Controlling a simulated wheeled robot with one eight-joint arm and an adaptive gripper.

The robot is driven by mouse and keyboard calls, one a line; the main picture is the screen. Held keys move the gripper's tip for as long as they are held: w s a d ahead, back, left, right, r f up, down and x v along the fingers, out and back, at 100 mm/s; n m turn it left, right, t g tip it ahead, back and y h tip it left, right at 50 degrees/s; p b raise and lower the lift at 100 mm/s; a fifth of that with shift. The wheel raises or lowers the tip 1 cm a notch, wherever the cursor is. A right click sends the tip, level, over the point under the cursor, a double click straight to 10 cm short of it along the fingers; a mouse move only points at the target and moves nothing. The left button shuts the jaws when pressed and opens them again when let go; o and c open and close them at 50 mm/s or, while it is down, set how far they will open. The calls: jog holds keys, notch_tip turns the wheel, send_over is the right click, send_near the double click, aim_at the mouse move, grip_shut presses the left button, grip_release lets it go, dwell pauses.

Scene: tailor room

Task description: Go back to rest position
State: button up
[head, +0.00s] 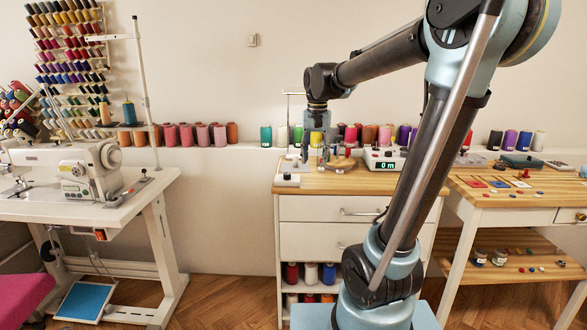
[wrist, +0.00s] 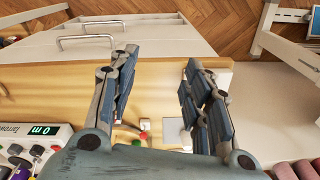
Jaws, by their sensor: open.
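My gripper (head: 318,152) hangs at the end of my arm, pointing down over the wooden top of the white drawer cabinet (head: 300,208). In the wrist view my gripper (wrist: 158,75) has its two fingers spread wide apart, with only bare wooden top (wrist: 160,82) between the tips. It holds nothing. Its exact height above the top is hard to tell.
A meter box reading "0 m" (head: 384,158) stands right of my gripper. Thread cones (head: 202,135) line the wall ledge. A sewing machine table (head: 150,190) is left; another wooden table (head: 505,202) is right.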

jog(key=s+d+f+n, duration=0.1)
jog(key=s+d+f, duration=0.5)
jog(key=s+f, duration=0.3)
jog(key=s+d+f+n+t, duration=0.1)
jog(key=s+d+f+n, duration=0.1)
jog(key=s+d+f, duration=0.4)
jog(key=s+f, duration=0.3)
jog(key=s, duration=0.4)
jog(key=shift+s+f+t, duration=0.15)
jog(key=shift+f+t, duration=0.15)
jog(key=shift+f, duration=0.1)
jog(key=shift+w+f, duration=0.2)
jog(key=shift+w, duration=0.25)
dwell(3.0)
